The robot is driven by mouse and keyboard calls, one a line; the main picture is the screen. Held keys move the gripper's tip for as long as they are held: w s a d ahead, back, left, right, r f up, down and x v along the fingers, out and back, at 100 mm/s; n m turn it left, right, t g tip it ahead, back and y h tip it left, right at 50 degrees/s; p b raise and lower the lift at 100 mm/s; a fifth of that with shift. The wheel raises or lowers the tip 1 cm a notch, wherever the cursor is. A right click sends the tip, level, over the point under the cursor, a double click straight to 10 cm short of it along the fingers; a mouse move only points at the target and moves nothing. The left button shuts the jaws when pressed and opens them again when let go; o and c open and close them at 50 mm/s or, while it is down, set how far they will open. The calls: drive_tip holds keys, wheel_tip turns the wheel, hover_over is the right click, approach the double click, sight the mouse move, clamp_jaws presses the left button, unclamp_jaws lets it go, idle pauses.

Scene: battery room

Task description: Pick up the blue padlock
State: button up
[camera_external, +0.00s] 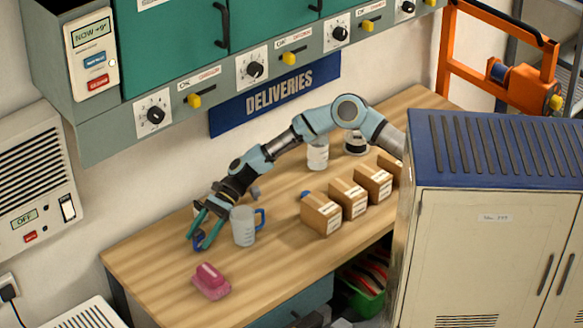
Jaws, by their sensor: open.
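A small blue object (201,241), which looks like the blue padlock, sits on the wooden workbench (150,262) near its left end. My gripper (197,238) reaches down from the right with its teal fingers open. The fingertips are at the blue object, and it shows between and behind them, partly hidden. I cannot tell whether the fingers touch it. A clear mug with a blue handle (243,228) stands just to the right of my gripper.
A pink block-shaped object (211,281) lies at the front left. Cardboard boxes (321,215) stand in a row on the right, with a white container (317,155) behind. A pale cabinet (485,235) hides the bench's right front. The front-left surface is mostly clear.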

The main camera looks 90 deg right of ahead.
sight(195, 244)
drive_tip(key=shift+p+x, duration=0.4)
drive_tip(key=shift+x, duration=1.6)
drive_tip(key=shift+c, duration=0.4)
clamp_jaws()
